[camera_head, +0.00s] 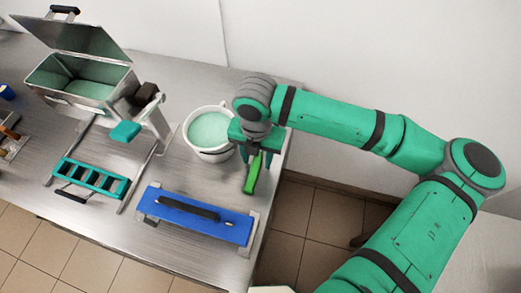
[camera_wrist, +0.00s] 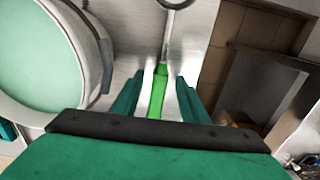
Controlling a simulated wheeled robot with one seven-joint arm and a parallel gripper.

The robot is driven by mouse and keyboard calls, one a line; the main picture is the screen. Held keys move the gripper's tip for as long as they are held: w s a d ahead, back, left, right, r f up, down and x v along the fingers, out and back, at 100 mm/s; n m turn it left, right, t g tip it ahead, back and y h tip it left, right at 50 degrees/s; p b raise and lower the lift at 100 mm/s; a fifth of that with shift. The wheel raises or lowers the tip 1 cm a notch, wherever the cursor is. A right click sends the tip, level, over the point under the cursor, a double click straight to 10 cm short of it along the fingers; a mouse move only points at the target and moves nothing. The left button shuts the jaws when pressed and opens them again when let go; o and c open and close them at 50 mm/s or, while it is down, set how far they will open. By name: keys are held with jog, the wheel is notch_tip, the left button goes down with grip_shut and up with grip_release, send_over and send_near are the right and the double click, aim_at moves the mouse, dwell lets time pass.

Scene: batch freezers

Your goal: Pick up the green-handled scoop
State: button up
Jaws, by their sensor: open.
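The green-handled scoop has a bright green handle (camera_head: 251,177) that shows below my gripper in the head view, near the right edge of the steel table. In the wrist view the handle (camera_wrist: 158,88) lies between my two fingers, and its metal shaft and round end (camera_wrist: 173,4) run to the top edge. My gripper (camera_head: 253,153) is open and points down over the handle. In the wrist view my gripper (camera_wrist: 160,95) has a finger on each side of the handle. I cannot tell whether either finger touches it. My gripper hides part of the scoop.
A white bucket of pale green mix (camera_head: 210,133) stands close on the left of my gripper. A blue tray with a dark bar (camera_head: 170,210) lies in front. A steel batch freezer (camera_head: 60,98) with its lid up and a teal rack (camera_head: 88,180) are further left. The table's right edge is close.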

aim_at(258, 160)
jog(key=shift+w+f, duration=0.1)
jog(key=shift+f, duration=0.35)
grip_shut()
jog(key=shift+r, duration=0.1)
notch_tip(258, 160, up, 10)
dwell(0.4)
